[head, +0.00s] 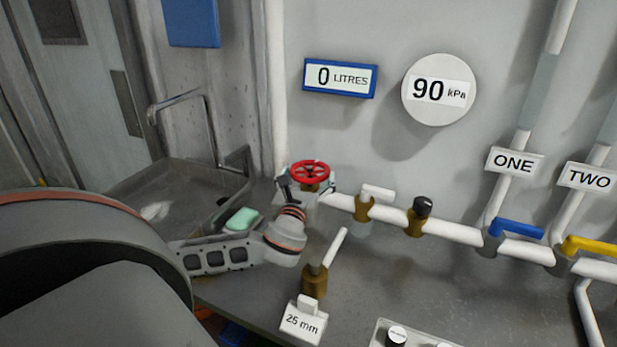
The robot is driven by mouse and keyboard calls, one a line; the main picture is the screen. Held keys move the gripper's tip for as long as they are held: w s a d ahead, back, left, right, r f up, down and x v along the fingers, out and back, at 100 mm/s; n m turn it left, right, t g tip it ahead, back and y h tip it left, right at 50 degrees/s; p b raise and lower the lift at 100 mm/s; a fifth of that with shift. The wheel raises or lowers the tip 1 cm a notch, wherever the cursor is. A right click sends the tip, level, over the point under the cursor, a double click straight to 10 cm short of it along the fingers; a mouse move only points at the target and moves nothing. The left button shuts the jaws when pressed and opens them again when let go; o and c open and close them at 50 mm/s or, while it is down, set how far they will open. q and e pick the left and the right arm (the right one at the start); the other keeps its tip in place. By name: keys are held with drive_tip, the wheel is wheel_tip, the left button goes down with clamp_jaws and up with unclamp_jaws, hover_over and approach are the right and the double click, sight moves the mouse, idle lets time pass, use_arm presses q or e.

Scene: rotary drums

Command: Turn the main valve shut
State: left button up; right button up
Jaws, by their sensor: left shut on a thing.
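The main valve has a red handwheel (309,171) on a brass stem, at the left end of the white pipe by the wall. My left gripper (307,186) comes from the lower left and is at the wheel, with dark fingers on both sides of it. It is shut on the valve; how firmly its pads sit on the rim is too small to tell. The gauge on the wall (438,90) reads 90 kPa, and the blue-framed display (340,77) reads 0 litres. My right gripper is not in view.
Along the pipe are a white-handled brass valve (364,207), a black-knobbed valve (415,217), and blue (518,228) and yellow (590,246) levers. A brass valve with a raised white lever (315,280) stands in front. A sink (130,190) lies left.

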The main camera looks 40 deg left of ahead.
use_arm(q)
drive_tip(key=o, duration=1.1)
drive_tip(key=v, duration=1.2)
drive_tip(key=shift+s, duration=0.1)
